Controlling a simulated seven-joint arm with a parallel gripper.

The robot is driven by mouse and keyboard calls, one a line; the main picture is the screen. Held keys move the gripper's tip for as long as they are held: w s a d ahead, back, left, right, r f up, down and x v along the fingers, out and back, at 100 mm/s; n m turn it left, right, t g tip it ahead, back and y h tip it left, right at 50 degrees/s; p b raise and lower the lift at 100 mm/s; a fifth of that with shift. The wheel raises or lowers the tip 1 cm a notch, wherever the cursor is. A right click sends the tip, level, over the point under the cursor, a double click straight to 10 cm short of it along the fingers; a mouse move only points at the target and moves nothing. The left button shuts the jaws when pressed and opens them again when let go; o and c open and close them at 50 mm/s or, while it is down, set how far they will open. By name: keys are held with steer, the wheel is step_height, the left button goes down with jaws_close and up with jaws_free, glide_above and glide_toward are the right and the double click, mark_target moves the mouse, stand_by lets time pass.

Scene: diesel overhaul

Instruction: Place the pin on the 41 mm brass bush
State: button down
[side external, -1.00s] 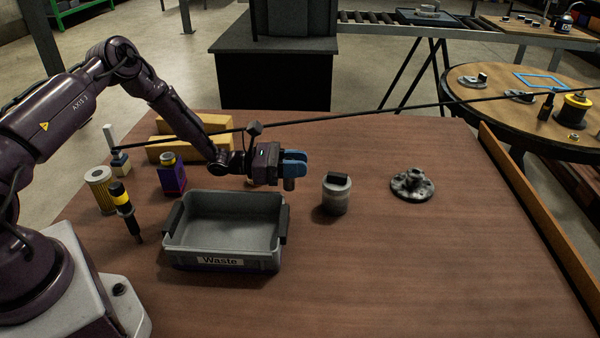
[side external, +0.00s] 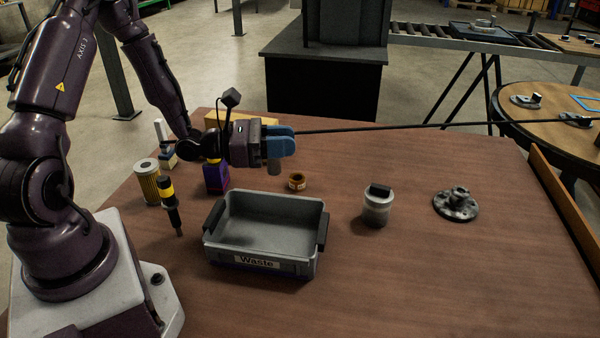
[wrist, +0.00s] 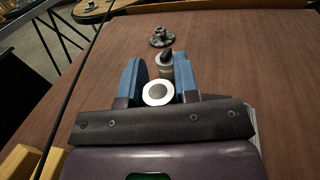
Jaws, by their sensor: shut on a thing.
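My gripper (side external: 281,143) is shut on a grey pin (side external: 274,167), which hangs upright below the blue fingers. In the wrist view the pin's round end (wrist: 158,93) shows as a pale ring with a grey centre between the fingers. A small brass bush (side external: 297,181) stands on the table behind the waste bin. In the side view the pin is a little to the left of the bush and appears above the table, apart from it. I cannot see the bush in the wrist view.
A grey bin labelled Waste (side external: 222,243) stands in front of the bush. A grey cylindrical part (side external: 376,210) and a dark flanged part (side external: 456,206) stand to the right. The front right table is clear.

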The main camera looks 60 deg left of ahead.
steer(key=s+a+r+n+t+y, duration=0.1)
steer(key=s+a+n+t+y, duration=0.1)
steer(key=a+n+y, duration=0.55)
steer(key=m+y, duration=0.2)
glide_above(303, 175)
step_height(303, 175, down, 10)
steer(key=shift+a+f+n+h, duration=0.1)
steer(key=shift+f+n+h, duration=0.15)
steer(key=shift+f, duration=1.15)
steer(key=c, duration=0.9)
jaws_free()
steer(key=shift+f, duration=0.15)
steer(key=shift+o, duration=0.2)
